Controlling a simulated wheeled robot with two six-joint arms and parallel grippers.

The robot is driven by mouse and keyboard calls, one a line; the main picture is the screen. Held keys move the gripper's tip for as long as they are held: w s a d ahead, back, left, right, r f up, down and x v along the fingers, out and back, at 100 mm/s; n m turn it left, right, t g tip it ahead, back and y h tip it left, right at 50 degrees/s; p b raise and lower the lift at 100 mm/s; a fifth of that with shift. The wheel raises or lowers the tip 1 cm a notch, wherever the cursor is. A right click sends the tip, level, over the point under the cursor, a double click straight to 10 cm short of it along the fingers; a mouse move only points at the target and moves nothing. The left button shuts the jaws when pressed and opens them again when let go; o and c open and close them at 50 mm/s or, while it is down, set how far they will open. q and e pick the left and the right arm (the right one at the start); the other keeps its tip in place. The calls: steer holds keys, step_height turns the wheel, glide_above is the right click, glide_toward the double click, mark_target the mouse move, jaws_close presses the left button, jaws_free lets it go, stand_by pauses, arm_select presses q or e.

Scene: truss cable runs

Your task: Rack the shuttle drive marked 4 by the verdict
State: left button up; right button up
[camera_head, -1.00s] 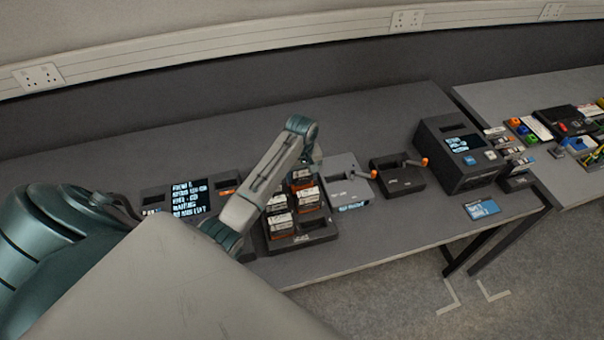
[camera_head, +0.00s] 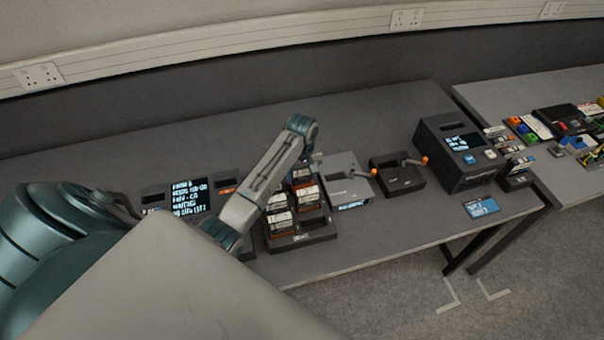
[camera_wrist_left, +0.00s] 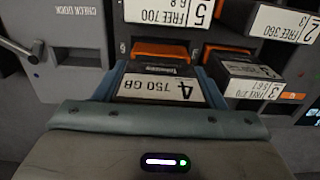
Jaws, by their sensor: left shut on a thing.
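The shuttle drive marked 4 (camera_wrist_left: 160,90) has a white label reading "4 750 GB", upside down in the left wrist view. My left gripper (camera_wrist_left: 161,82) has its blue-grey fingers on both sides of this drive and is shut on it. I cannot tell whether the drive is still seated in the black rack. In the head view the rack (camera_head: 303,240) stands at the table's front with several labelled drives. There my left gripper (camera_head: 308,158) is mostly hidden behind my arm, at the rack's back. My right gripper is not in view.
Drives marked 5 (camera_wrist_left: 172,12), 3 (camera_wrist_left: 253,88) and 2 (camera_wrist_left: 290,22) are close by. A grey check dock (camera_head: 347,183) with a lever stands right of the rack, then a black lever unit (camera_head: 398,176) and a screen unit (camera_head: 458,155). A display box (camera_head: 188,197) is left.

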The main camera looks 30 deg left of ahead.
mark_target(302, 182)
arm_select(q)
steer(key=shift+f, duration=2)
stand_by(1.4)
steer(key=o, duration=1.5)
steer(key=shift+r, duration=3.8)
steer(key=shift+f, duration=0.1)
